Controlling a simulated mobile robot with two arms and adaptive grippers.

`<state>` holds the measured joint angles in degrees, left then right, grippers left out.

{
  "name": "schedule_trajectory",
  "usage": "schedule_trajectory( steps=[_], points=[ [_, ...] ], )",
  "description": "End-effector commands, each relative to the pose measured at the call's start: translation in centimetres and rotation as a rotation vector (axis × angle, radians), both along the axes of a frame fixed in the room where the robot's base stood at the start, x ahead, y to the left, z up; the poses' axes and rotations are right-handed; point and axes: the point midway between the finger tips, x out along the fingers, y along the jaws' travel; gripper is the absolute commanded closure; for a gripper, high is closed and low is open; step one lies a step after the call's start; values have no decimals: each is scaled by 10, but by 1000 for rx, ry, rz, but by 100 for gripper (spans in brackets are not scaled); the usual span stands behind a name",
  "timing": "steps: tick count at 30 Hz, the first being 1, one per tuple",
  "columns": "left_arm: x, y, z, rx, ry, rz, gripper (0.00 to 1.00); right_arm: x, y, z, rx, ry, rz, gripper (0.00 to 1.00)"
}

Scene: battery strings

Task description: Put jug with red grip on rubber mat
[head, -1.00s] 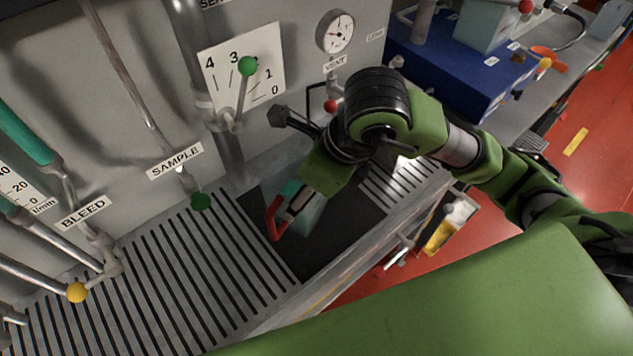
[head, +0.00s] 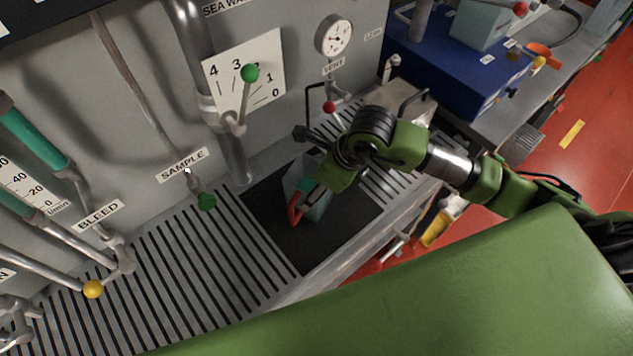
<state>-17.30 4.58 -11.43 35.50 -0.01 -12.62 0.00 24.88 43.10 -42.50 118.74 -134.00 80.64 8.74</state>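The jug with the red grip (head: 321,208) is a pale grey-green vessel at the middle of the head view. Its red grip (head: 295,208) faces left. My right gripper (head: 308,188) reaches down over it from the right and appears shut on it at the grip; the fingertips are partly hidden by the hand. The black rubber mat (head: 290,248) lies on the slotted bench under the jug. The jug is over the mat, and I cannot tell whether its base touches it. My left gripper is not in view.
Slotted grating (head: 190,265) is clear left of the mat. A blue case (head: 450,65) stands at the back right.

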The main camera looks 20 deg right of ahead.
Motion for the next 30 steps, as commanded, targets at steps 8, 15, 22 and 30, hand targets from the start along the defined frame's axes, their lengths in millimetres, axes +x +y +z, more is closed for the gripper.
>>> schedule_trajectory(
  steps=[8,15,22,30],
  points=[
    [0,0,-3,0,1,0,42,0,0,-2,0,0,-1,21],
    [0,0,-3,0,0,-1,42,0,0,-1,0,0,-1,21],
    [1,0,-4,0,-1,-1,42,-1,-2,7,0,-4,-1,21],
    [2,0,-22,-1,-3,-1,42,-16,-17,57,-1,-7,0,21]
  ],
)
